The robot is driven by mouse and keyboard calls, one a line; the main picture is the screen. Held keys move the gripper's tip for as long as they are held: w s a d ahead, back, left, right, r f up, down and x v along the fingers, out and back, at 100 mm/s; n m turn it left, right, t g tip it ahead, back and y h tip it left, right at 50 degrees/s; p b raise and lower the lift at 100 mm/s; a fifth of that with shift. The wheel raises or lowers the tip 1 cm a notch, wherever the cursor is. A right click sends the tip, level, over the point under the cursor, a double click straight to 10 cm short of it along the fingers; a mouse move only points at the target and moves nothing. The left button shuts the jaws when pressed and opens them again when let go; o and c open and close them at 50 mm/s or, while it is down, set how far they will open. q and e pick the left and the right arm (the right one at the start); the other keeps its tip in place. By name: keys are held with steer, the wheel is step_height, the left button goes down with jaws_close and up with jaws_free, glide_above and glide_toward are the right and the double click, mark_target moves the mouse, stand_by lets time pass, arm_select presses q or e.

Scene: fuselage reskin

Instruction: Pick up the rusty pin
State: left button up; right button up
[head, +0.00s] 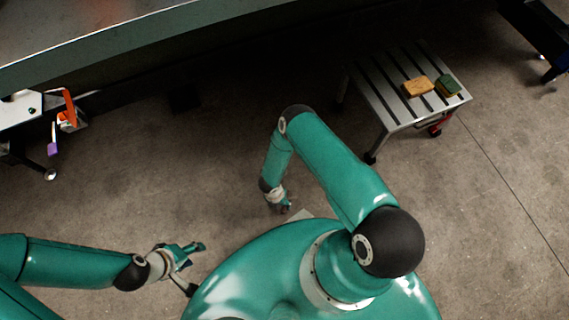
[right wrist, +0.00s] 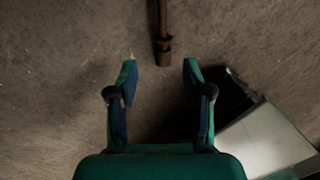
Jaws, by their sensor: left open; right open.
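The rusty pin (right wrist: 162,30) is a brown rod with a collar near its lower end, at the top centre of the right wrist view. Its upper end runs out of the picture. My right gripper (right wrist: 160,68) is open, with the pin's lower end just beyond and between the line of its fingertips. Nothing is between the fingers. In the head view my right gripper (head: 285,208) points down near the floor, and I cannot make out the pin there. My left gripper (head: 190,256) is open and empty at the lower left, away from the pin.
A slatted metal table (head: 385,95) at the upper right carries an orange-tan block (head: 418,86) and a green block (head: 448,85). A large grey structure (head: 140,40) spans the upper left. A white-topped cart (head: 18,107) stands at the left edge. The concrete floor between is clear.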

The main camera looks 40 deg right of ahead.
steer(key=f, duration=0.1)
steer(key=f+b, duration=0.1)
steer(key=f, duration=0.1)
steer(key=f+b, duration=0.1)
steer(key=shift+s+d+f, duration=0.3)
steer(key=shift+s+d, duration=0.05)
steer(key=shift+d, duration=0.05)
jaws_close()
